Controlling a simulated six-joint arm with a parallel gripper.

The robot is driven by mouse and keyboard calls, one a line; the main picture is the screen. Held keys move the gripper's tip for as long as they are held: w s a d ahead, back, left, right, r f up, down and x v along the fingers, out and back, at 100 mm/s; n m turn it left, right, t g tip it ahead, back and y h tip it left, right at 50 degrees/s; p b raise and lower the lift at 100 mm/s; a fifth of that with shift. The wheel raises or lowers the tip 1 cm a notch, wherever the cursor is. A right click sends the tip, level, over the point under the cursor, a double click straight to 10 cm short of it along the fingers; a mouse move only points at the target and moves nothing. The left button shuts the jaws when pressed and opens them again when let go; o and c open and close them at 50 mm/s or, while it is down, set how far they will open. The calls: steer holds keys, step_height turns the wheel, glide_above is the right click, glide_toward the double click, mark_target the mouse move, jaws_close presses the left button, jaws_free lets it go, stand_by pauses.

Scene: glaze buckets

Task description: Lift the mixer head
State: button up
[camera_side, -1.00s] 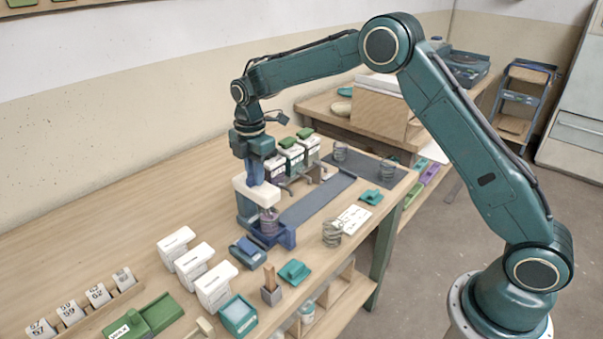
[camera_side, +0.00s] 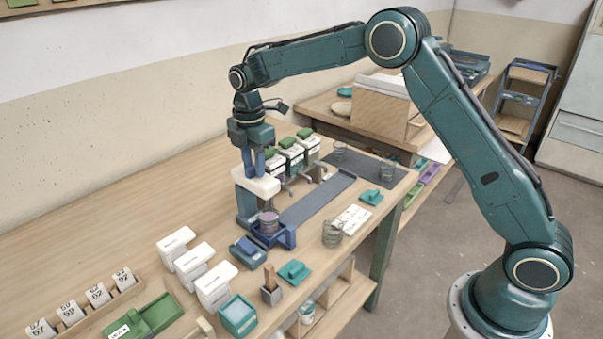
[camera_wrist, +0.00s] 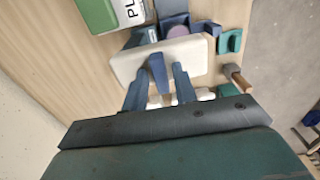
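The mixer has a white head (camera_side: 256,183) on a blue column (camera_side: 246,207) and base (camera_side: 285,238). The head is up, with a clear gap over a purple-topped bucket (camera_side: 268,222) on the base. In the wrist view the white head (camera_wrist: 190,60) lies below my gripper, and the bucket's purple top (camera_wrist: 178,32) shows past its edge. My gripper (camera_side: 256,165) is above the head. In the wrist view my gripper's (camera_wrist: 160,72) fingers stand apart, on either side of a blue upright handle (camera_wrist: 157,74) on the head, with gaps visible beside it.
White-lidded containers (camera_side: 214,285) stand in front of the mixer. Green-topped jars (camera_side: 291,152) stand close behind it. A blue-grey board (camera_side: 315,203) lies to its right. Wire-like round stands (camera_side: 332,232) and small teal blocks (camera_side: 294,271) are nearby.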

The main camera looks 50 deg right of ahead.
stand_by(0.3)
steer(key=shift+r, duration=3.45)
